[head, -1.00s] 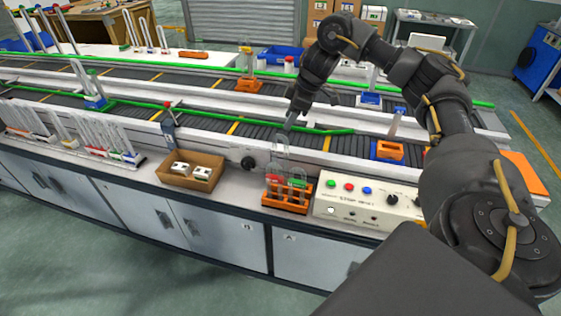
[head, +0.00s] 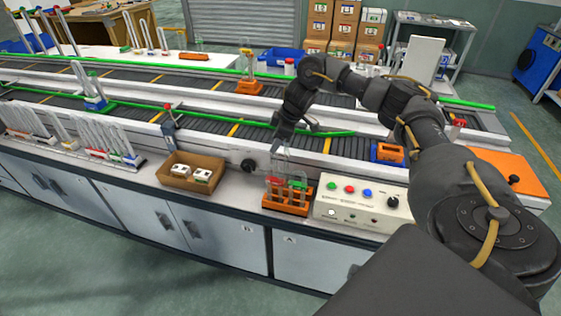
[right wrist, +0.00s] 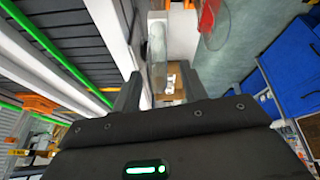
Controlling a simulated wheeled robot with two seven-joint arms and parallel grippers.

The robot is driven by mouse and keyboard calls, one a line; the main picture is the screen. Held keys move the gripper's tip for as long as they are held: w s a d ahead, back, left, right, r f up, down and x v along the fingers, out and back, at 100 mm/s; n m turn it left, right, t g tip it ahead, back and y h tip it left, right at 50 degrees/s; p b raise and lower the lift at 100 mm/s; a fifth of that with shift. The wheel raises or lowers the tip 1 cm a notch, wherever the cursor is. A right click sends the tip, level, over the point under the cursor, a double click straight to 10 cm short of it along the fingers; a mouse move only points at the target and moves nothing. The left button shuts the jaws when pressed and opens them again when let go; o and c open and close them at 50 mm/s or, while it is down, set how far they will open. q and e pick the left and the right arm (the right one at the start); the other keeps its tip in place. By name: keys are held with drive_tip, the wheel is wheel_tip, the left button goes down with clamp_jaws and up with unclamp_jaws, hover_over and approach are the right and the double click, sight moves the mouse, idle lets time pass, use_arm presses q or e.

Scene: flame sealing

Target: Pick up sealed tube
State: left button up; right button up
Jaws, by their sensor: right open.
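An orange rack (head: 287,206) on the near bench ledge holds clear glass tubes, with red (head: 274,182) and green (head: 297,185) showing on them. My right gripper (head: 281,146) points down at the tops of these tubes, its fingers apart. In the right wrist view the open fingers (right wrist: 160,80) sit either side of a clear tube (right wrist: 157,42), with no visible grip on it. A tube with red contents (right wrist: 209,20) is to its right. I cannot tell which tube is sealed. My left gripper is out of view.
A cream control box (head: 358,204) with coloured buttons stands just right of the rack. A cardboard box (head: 190,174) with white items is to the left. The conveyor (head: 220,128) and its green rail run behind. More tube racks (head: 110,148) stand farther left.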

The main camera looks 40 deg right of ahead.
drive_tip(key=shift+f, duration=0.35)
drive_tip(key=shift+c, duration=0.4)
clamp_jaws()
drive_tip(key=shift+r, duration=0.1)
drive_tip(key=shift+w+r, duration=0.1)
